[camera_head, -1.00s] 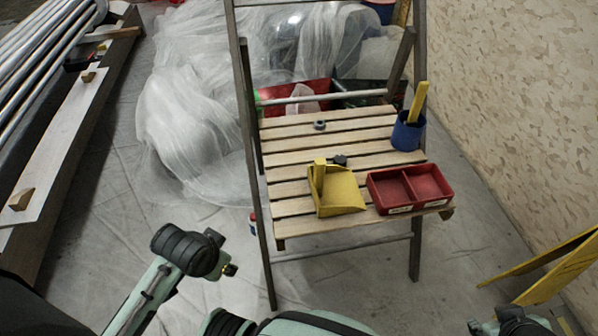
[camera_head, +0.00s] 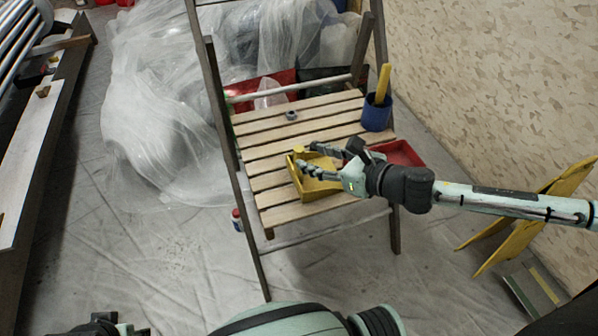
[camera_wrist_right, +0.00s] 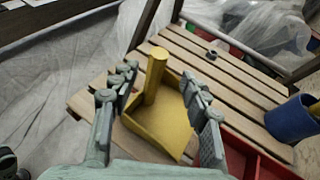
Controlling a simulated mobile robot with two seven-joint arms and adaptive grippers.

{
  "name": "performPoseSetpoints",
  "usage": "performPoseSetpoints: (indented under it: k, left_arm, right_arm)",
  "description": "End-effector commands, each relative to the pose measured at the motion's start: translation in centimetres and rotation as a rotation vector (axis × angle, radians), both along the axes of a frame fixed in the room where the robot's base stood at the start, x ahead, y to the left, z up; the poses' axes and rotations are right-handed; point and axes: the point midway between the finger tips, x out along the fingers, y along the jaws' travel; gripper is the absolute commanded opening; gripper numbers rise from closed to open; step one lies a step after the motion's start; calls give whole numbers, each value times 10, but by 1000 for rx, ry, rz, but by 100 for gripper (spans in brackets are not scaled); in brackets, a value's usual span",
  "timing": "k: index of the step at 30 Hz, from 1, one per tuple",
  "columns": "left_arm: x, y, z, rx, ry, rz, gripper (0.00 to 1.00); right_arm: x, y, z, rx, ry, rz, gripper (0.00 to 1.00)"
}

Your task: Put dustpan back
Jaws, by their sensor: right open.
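The yellow dustpan (camera_head: 312,188) lies on the slatted wooden step (camera_head: 280,215), near its front edge, with its round handle (camera_wrist_right: 155,75) standing up. My right gripper (camera_head: 308,155) reaches in from the right over the step. In the right wrist view its open fingers (camera_wrist_right: 160,74) are on either side of the dustpan, with the handle between them and a gap on each side. The gripper hides part of the dustpan in the head view.
A two-part red tray (camera_head: 405,152) stands right of the dustpan, partly behind my right gripper. A blue cup (camera_head: 376,115) with a yellow stick stands at the right edge. A small dark ring (camera_head: 291,115) lies farther back. A yellow folding stand (camera_head: 530,215) is at right.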

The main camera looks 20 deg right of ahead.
Motion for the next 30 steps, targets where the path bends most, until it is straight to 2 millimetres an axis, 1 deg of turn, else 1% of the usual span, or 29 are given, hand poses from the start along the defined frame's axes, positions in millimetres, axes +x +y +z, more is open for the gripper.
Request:
performPoseSetpoints:
  k: [7,10,13,20,30]
  left_arm:
    - [3,-2,-8,-9,3,4,42]
    - [2,-2,-11,-10,7,5,42]
    - [2,-2,-11,-10,7,4,42]
    - [2,-2,-10,-8,7,3,42]
    - [-2,2,-11,2,13,-3,42]
  right_arm:
    - [27,21,-11,5,0,-2,46]
    - [37,26,-17,4,0,-2,46]
    - [42,28,-20,3,1,-2,46]
    - [42,28,-21,3,2,-2,46]
    - [42,28,-20,3,2,-2,4]
